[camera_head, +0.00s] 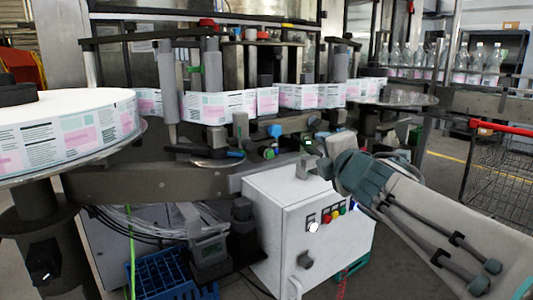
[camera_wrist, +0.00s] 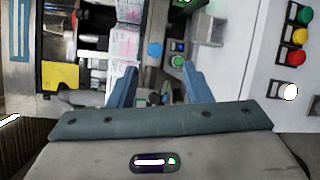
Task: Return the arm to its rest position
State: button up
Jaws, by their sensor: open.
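My arm reaches in from the right in the head view, and my gripper (camera_head: 312,160) is in front of the labeller, above the white control cabinet (camera_head: 283,212). In the wrist view my gripper (camera_wrist: 157,84) shows two blue fingers set well apart with nothing between them. Beyond the fingers are a blue knob (camera_wrist: 155,48) and a green knob (camera_wrist: 178,61) on the machine. The cabinet's red, yellow and green buttons show at the right of the wrist view. I cannot tell the exact gap between my gripper and the machine.
A large label reel (camera_head: 70,130) lies on a round plate at the left. Printed label web (camera_head: 310,96) runs through the machine. Clear bottles (camera_head: 470,62) stand on a conveyor at the back right. A wire basket (camera_head: 497,175) is at the right, and a blue crate (camera_head: 170,275) is on the floor.

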jog(key=s+d+m+g+h+p, duration=0.3)
jog(key=s+d+m+h+p, duration=0.15)
jog(key=m+p, duration=0.35)
jog(key=s+a+f+m+g+y+p, duration=0.1)
jog(key=s+f+m+g+p, duration=0.2)
jog(key=s+m+g+p, duration=0.2)
jog(key=s+a+f+m+g+y+p, duration=0.1)
jog(key=s+f+m+g+p, duration=0.2)
jog(key=s+m+g+p, duration=0.3)
jog(key=s+m, duration=0.4)
jog(key=s, duration=0.3)
jog(key=shift+a+f+p, duration=0.15)
jog(key=shift+f+p, duration=0.15)
